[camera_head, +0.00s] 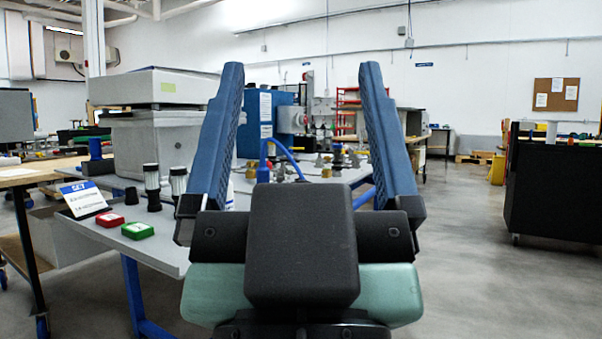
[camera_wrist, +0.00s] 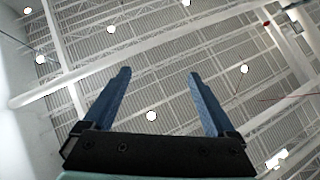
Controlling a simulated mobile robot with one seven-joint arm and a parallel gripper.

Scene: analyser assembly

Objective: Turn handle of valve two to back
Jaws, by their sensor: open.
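My gripper (camera_head: 301,70) stands in front of the head camera with its two blue fingers pointing up and spread wide. It is open, with nothing between the fingers. It also shows open in the wrist view (camera_wrist: 158,75), against the ceiling. Beyond it, several small grey and brass-coloured fittings (camera_head: 324,161) stand on a long light-grey bench (camera_head: 172,246). The fittings are small and partly hidden by my gripper. I cannot tell which is valve two or how its handle points.
A blue cabinet (camera_head: 265,115) stands farther back. A black cabinet (camera_head: 555,190) is at right, with clear floor before it.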

